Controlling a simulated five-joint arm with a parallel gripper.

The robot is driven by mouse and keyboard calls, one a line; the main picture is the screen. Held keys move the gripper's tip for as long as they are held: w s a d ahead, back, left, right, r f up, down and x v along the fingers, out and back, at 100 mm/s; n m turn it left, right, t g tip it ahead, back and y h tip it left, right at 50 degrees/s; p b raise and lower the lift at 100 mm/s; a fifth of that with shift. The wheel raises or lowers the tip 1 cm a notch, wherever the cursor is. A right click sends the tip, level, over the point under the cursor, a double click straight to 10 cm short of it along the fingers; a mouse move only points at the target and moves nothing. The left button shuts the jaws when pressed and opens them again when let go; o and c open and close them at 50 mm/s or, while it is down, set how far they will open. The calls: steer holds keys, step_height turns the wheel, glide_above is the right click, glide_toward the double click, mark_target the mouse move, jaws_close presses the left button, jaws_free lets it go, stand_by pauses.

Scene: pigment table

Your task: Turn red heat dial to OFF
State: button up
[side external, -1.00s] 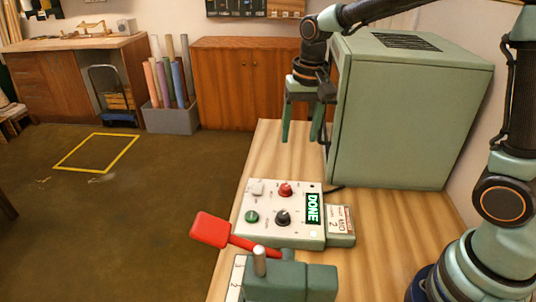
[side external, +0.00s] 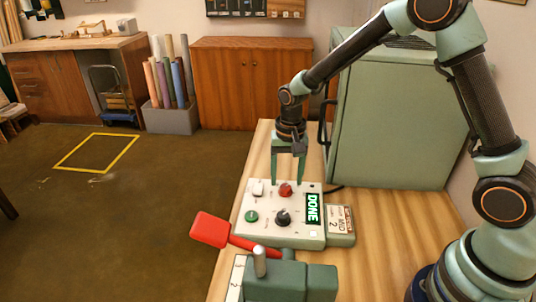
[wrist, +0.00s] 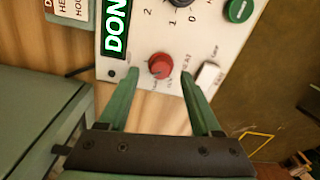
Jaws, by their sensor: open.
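The red heat dial (side external: 286,189) is a round red knob on the white control panel (side external: 263,232). In the wrist view the red dial (wrist: 161,66) lies just beyond and between the two green fingers. My gripper (side external: 288,180) points down over the far edge of the panel, its fingertips close to the dial. It is open and empty, and the wrist view shows the gripper (wrist: 157,85) with a finger on each side of the dial. I cannot tell whether the fingers touch it. The small print around the dial is too blurred to read fully.
The panel also carries a black dial (side external: 283,217), a green button (side external: 252,216), a white switch (side external: 258,188) and a display (side external: 313,208) reading DONE. A large green cabinet (side external: 390,130) is to the right.

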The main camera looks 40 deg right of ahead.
steer(key=shift+f, duration=0.9)
jaws_close()
